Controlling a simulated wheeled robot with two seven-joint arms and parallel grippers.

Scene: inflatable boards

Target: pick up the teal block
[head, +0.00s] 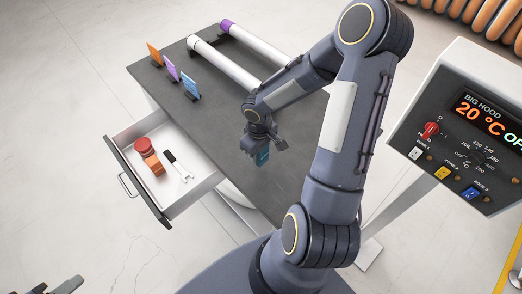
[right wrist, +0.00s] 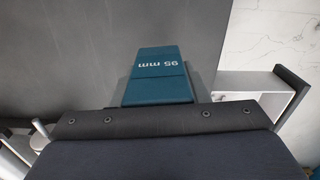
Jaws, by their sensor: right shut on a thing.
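The teal block (head: 263,158) is under my right gripper (head: 262,146), over the dark top of the table (head: 290,185). My right gripper is shut on it. In the right wrist view the teal block (right wrist: 157,80) shows its printed face, "95 mm", upside down, beyond the dark gripper body, which hides the fingers and the near part of the block. I cannot tell whether the block touches the tabletop. Dark parts at the bottom left corner of the head view look like my left gripper (head: 55,286), mostly cut off.
An open drawer (head: 198,184) at the left holds a red-topped orange thing (head: 147,152) and a black-and-white marker (head: 178,164). Orange, purple and blue cards (head: 172,70) stand at the back left. White tubes (head: 225,62) lie at the back. A control panel (head: 465,130) stands right.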

